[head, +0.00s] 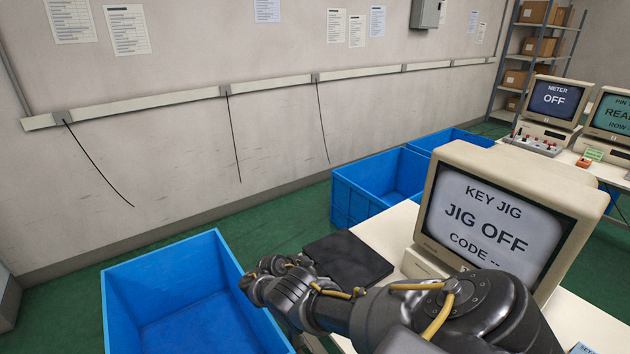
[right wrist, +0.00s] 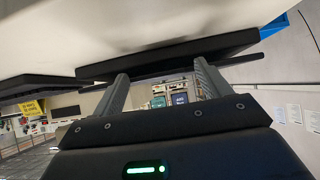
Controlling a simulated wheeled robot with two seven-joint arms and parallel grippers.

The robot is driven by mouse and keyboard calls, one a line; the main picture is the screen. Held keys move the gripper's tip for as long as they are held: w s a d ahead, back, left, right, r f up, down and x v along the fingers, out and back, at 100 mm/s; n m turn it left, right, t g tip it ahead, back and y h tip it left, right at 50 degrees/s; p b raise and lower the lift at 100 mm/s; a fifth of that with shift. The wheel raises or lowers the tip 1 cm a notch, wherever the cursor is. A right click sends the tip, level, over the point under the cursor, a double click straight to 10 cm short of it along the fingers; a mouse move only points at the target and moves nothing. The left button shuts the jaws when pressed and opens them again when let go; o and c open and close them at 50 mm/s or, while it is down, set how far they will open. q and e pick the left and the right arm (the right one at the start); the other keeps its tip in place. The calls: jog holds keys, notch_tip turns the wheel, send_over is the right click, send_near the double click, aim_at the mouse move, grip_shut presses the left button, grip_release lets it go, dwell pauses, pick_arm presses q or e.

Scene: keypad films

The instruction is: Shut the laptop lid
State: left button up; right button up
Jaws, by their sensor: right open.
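The laptop (head: 348,257) is a dark flat slab on the near left end of the white table. Its lid lies down, nearly flat over the base. In the right wrist view the picture is turned over, and the laptop (right wrist: 165,58) shows as a thick dark slab with a thin panel edge along it and a slim gap at the right. My right gripper (head: 264,273) is beside the laptop's left edge. In the right wrist view its two fingers (right wrist: 162,82) stand apart, with nothing between them, tips at the laptop. Contact is unclear. My left gripper is out of view.
A monitor (head: 495,220) reading "JIG OFF" stands right of the laptop on the white table (head: 385,235), partly behind my right arm. A blue bin (head: 165,290) stands on the floor at left, with more blue bins (head: 375,185) behind the table.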

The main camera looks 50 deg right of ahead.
jog(key=p+v, duration=0.3)
jog(key=v, duration=0.8)
